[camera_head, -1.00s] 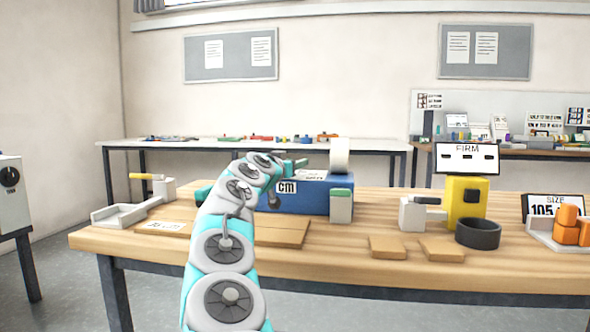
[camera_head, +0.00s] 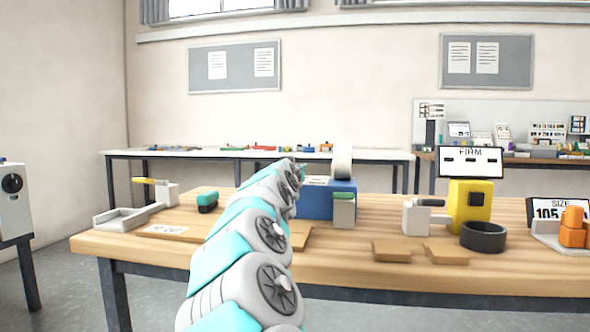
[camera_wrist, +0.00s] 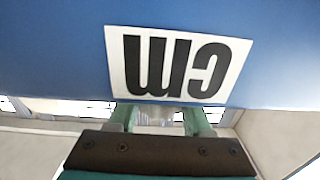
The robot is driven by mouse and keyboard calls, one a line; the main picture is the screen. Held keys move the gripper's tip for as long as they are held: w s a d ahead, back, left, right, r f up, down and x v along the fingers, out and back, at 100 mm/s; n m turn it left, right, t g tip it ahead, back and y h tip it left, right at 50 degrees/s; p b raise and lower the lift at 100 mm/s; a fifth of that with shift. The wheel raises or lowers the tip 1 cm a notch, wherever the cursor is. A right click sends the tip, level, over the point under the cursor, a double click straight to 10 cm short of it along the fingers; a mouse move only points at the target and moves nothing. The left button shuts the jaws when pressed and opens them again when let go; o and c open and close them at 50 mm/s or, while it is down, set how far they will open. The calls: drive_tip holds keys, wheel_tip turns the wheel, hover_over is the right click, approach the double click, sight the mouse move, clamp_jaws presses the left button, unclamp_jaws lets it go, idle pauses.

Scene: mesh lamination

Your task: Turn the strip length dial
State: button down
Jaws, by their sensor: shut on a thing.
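The blue dispenser (camera_head: 318,208) stands on the wooden table behind my arm, with a white roll (camera_head: 342,162) on top. In the wrist view its blue face (camera_wrist: 50,45) fills the upper part, with a white "cm" label (camera_wrist: 178,65) upside down. My gripper (camera_wrist: 160,118) is close against this face, just below the label in the picture. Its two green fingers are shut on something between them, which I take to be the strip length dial. The dial itself is mostly hidden in both views, and my arm covers the dispenser's left part in the head view.
Farther right are a yellow device (camera_head: 468,205), a dark ring (camera_head: 484,237) and flat wooden pieces (camera_head: 392,251). A teal-and-black tool (camera_head: 207,202) and a grey tray (camera_head: 125,216) lie left of my arm.

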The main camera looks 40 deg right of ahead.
drive_tip(key=shift+d+f, duration=0.1)
drive_tip(key=shift+f, duration=0.35)
drive_tip(key=shift+c, duration=1.6)
unclamp_jaws()
drive_tip(key=shift+w, duration=0.1)
drive_tip(key=shift+r, duration=0.1)
drive_tip(key=shift+s+a, duration=0.35)
drive_tip(key=shift+a, duration=0.1)
drive_tip(key=shift+v, duration=3.4)
drive_tip(key=shift+d, duration=0.1)
